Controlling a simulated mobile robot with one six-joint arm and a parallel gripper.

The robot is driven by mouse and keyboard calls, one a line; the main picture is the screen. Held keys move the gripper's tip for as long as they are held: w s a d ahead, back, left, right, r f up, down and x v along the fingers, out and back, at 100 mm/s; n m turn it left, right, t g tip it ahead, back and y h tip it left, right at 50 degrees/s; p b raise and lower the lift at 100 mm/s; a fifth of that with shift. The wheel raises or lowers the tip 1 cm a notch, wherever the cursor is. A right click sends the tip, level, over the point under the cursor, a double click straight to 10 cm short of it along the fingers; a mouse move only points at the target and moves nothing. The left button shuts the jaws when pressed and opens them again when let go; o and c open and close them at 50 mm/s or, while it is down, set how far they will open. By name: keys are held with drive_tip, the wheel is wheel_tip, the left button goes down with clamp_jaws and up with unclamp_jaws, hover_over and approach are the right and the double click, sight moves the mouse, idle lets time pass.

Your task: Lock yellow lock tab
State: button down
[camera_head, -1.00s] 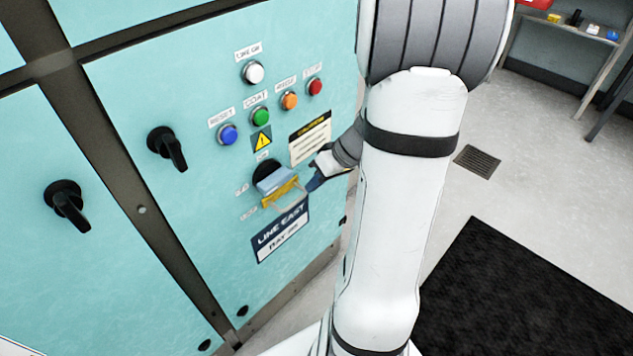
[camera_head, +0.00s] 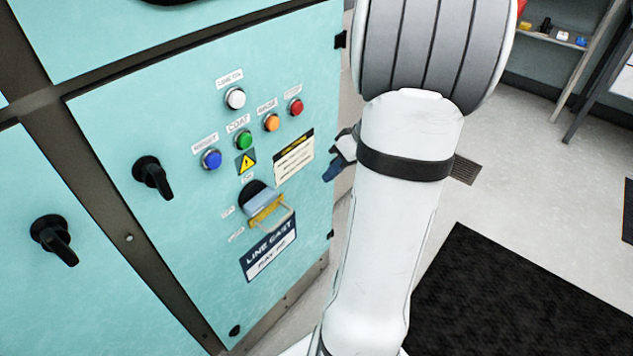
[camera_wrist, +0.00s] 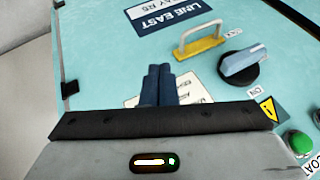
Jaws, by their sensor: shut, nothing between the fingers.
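The yellow lock tab (camera_head: 266,211) with its metal shackle sits at the lower edge of the grey-blue rotary handle (camera_head: 263,202) on the teal panel. In the wrist view the tab (camera_wrist: 201,45) lies flat beside the handle (camera_wrist: 245,60), its shackle standing out from it. My gripper (camera_wrist: 158,70) is shut and empty, its blue fingers together over the panel near the caution label. In the head view the blue fingertips (camera_head: 331,172) show right of the caution label, apart from the tab. My arm hides most of the gripper there.
Blue, green, orange and red buttons (camera_head: 271,123) and a white lamp (camera_head: 235,98) sit above the handle. Two black latches (camera_head: 152,176) are at left. A LINE EAST plate (camera_head: 268,250) is below the tab. Open floor and a dark mat (camera_head: 520,300) lie right.

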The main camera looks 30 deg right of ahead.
drive_tip(key=shift+v, duration=1.2)
drive_tip(key=s+a+r+m+h+p, duration=0.1)
drive_tip(key=s+a+r+h+p, duration=0.1)
drive_tip(key=a+r+p, duration=0.8)
drive_tip(key=s+a+r+m+g+h+p, duration=0.1)
drive_tip(key=s+a+r+h+p, duration=0.2)
drive_tip(key=a+r+p, duration=0.8)
wheel_tip(320, 180, up, 4)
drive_tip(key=shift+s+a+r+h+p, duration=0.2)
drive_tip(key=shift+s+h+p, duration=0.1)
drive_tip(key=shift+s, duration=0.9)
